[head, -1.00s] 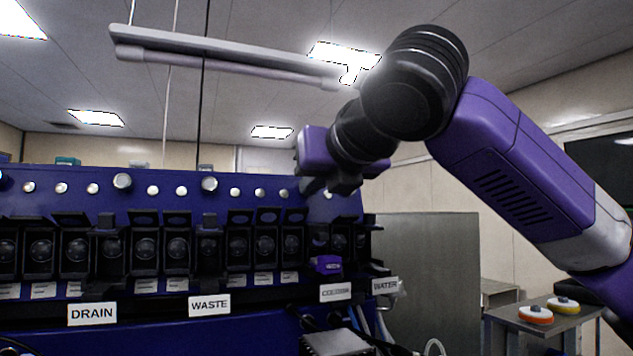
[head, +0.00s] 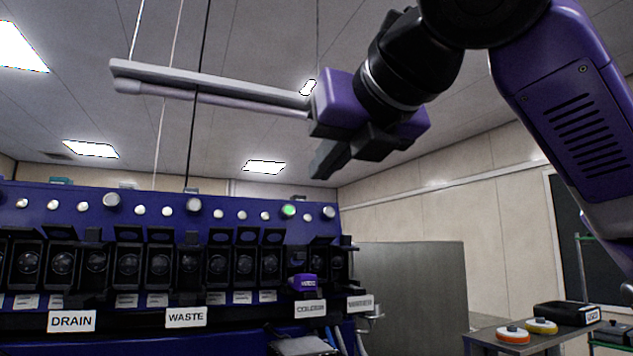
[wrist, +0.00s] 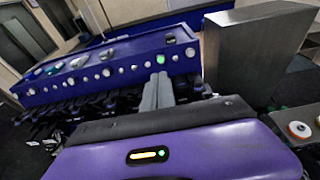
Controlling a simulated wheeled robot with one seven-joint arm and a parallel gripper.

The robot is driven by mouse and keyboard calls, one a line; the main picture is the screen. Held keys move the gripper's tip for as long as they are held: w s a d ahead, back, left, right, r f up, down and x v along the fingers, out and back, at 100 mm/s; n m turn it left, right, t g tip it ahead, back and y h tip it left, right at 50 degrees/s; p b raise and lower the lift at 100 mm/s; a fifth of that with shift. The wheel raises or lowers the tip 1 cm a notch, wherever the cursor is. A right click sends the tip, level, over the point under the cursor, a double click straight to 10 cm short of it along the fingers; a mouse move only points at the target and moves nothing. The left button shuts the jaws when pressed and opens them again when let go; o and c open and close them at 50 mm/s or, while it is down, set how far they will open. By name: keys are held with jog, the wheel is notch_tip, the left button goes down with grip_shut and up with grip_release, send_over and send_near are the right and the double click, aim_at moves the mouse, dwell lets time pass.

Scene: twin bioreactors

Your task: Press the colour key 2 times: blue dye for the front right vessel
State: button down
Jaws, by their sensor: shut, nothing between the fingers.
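The blue panel (head: 75,200) carries a row of round keys along its upper face. One key (head: 288,210) near its right end glows green; the rest look white or grey. The lit key also shows in the wrist view (wrist: 161,59), just beyond my fingertips. My gripper (head: 322,165) is shut and empty, raised above and to the right of the lit key, apart from the panel. Its closed fingers show in the wrist view (wrist: 158,92). Below the lit key are a purple block (head: 304,282) and a label that seems to read COLOUR (head: 310,308). No vessel can be made out.
DRAIN (head: 71,321) and WASTE (head: 186,317) labels sit lower left. A grey metal cabinet (head: 410,290) stands right of the panel. A side table (head: 480,333) holds an orange-rimmed disc (head: 513,335) and a yellow one (head: 541,326). A lamp bar (head: 210,88) hangs overhead.

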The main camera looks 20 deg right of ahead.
jog(key=shift+s, duration=0.1)
dwell(0.3)
jog(key=p, duration=0.3)
send_near(288, 208)
jog(key=shift+x, duration=2.1)
jog(key=shift+w+f, duration=0.1)
jog(key=shift+w, duration=0.15)
jog(key=shift+x, duration=1.4)
jog(key=shift+s, duration=0.1)
jog(key=shift+v, duration=1.35)
